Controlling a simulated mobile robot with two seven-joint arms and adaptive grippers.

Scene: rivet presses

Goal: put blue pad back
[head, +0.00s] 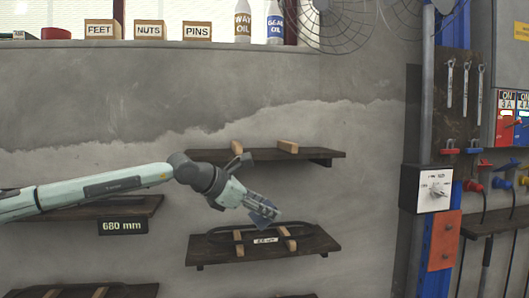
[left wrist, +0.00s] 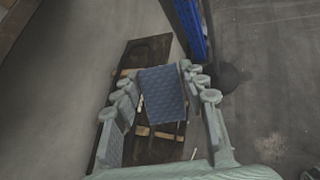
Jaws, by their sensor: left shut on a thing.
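My left gripper (head: 252,200) comes in from the left and is shut on the blue pad (head: 264,212), a flat textured blue square. It is held above the lower middle wooden shelf (head: 220,252), apart from it. In the left wrist view the blue pad (left wrist: 163,94) lies between the two fingers of my left gripper (left wrist: 160,90), with the shelf behind it. That shelf carries a dark ring-like item, wooden blocks and a small white label (head: 265,240). My right gripper is not in view.
An upper shelf (head: 325,154) with wooden blocks sits just above my left gripper. A shelf labelled 680 mm (head: 122,226) is at the left. A blue post (head: 446,200) with a dial box (head: 427,189) stands at the right. Bare wall lies between.

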